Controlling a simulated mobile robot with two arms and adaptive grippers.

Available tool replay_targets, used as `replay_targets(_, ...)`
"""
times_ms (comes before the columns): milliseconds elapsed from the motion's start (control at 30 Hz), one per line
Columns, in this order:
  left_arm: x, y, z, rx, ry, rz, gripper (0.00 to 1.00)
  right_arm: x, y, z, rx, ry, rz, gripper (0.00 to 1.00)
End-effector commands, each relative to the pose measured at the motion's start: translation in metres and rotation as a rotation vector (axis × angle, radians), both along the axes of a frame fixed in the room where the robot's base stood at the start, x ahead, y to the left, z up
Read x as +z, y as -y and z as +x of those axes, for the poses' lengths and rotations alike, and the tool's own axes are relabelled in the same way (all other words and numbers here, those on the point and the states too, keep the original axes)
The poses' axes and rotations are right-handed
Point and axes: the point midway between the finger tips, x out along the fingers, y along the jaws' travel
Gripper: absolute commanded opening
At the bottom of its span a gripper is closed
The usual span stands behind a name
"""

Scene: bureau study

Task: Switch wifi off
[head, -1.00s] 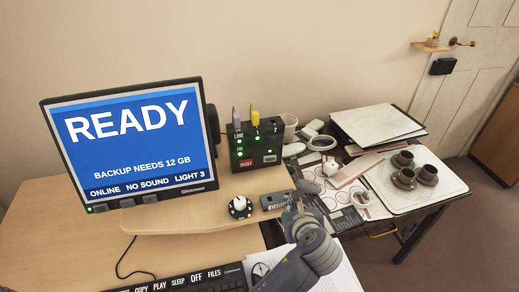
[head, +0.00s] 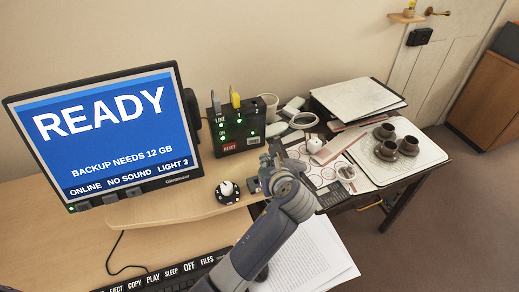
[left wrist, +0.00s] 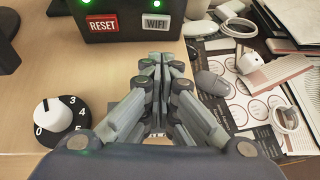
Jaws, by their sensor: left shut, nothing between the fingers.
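The black router box (head: 236,128) stands at the back of the raised desk shelf with green lights lit on its front. In the left wrist view, the box's white WIFI button (left wrist: 154,22) is beside a red RESET button (left wrist: 103,23). My left gripper (head: 270,158) is shut and empty, in front of the box. In the left wrist view its fingertips (left wrist: 163,66) point toward the WIFI button; I cannot tell how large the gap is. The monitor (head: 105,125) reads READY and ONLINE. My right gripper is not in view.
A white-knobbed dial (head: 227,190) sits on the shelf left of my arm. A keyboard (head: 180,275) and papers (head: 315,255) lie in front. On the right, a side table holds a white tray (head: 425,152) with dark cups (head: 386,148) and a folder stack (head: 355,98).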

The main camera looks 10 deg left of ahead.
Motion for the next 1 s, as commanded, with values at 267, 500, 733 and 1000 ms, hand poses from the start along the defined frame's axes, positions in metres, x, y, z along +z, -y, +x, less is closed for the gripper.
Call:
replay_targets(267, -0.022, -0.024, 0.046, 0.001, 0.002, 0.001, 0.0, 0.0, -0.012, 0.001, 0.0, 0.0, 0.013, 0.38)
replay_targets(500, -0.023, -0.035, 0.069, -0.001, 0.0, 0.0, 0.0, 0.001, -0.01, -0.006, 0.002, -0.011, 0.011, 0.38)
replay_targets(733, -0.024, -0.036, 0.072, -0.002, 0.0, -0.001, 0.0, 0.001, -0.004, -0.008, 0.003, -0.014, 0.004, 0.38)
replay_targets(1000, -0.022, -0.037, 0.073, -0.002, -0.001, 0.001, 0.0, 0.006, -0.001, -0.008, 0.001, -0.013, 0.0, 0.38)
